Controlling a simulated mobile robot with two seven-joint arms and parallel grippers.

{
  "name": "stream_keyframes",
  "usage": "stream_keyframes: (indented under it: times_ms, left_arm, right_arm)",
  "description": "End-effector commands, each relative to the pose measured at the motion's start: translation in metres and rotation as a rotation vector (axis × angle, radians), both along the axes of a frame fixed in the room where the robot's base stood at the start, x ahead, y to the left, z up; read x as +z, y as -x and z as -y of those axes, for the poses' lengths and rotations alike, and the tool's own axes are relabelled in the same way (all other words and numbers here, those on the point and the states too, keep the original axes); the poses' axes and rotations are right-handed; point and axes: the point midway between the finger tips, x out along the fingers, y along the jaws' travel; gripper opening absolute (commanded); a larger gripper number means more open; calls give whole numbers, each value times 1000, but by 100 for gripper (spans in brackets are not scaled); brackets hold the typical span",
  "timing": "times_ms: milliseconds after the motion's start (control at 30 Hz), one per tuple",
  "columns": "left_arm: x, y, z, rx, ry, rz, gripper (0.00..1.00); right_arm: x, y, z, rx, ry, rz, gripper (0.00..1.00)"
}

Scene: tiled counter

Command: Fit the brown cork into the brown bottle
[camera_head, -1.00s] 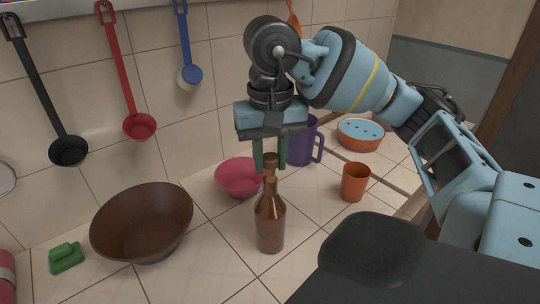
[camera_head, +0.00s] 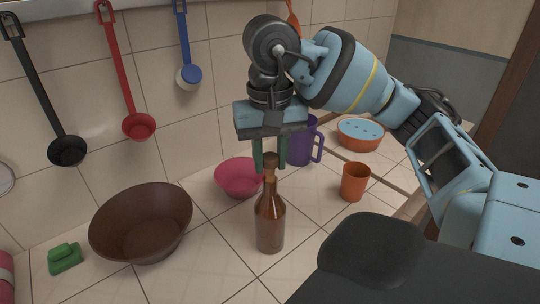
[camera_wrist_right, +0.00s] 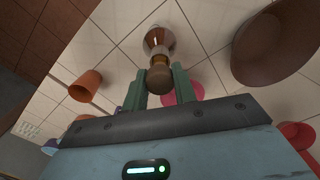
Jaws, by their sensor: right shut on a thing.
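The brown bottle (camera_head: 270,225) stands upright on the tiled counter. The brown cork (camera_head: 271,159) is above its neck, in line with it. My right gripper (camera_head: 270,163), with green fingers pointing down, is shut on the cork. In the right wrist view the cork (camera_wrist_right: 160,78) sits between the fingers (camera_wrist_right: 158,90), with the bottle (camera_wrist_right: 158,40) directly beyond it. The cork's lower end meets or nearly meets the bottle mouth; I cannot tell whether any of it is inside. My left gripper is not in view.
A pink bowl (camera_head: 238,180) and a purple mug (camera_head: 300,150) stand behind the bottle. An orange cup (camera_head: 355,182) is to the right, a large brown bowl (camera_head: 142,225) to the left. A green object (camera_head: 65,258) lies at far left. Utensils hang on the wall.

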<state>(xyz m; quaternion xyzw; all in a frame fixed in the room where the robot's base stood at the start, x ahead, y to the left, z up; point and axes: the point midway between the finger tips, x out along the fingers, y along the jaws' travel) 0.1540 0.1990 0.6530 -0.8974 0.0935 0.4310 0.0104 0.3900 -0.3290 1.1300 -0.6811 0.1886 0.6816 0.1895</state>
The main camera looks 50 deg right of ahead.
Motion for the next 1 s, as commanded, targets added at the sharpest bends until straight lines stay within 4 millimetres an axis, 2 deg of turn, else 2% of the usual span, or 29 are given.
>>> stream_keyframes:
  times_ms: [500,1000]
  left_arm:
    - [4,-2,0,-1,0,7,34]
    - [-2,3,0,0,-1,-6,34]
  right_arm:
    - [0,0,0,0,1,1,6]
    - [-5,0,0,0,0,-1,6]
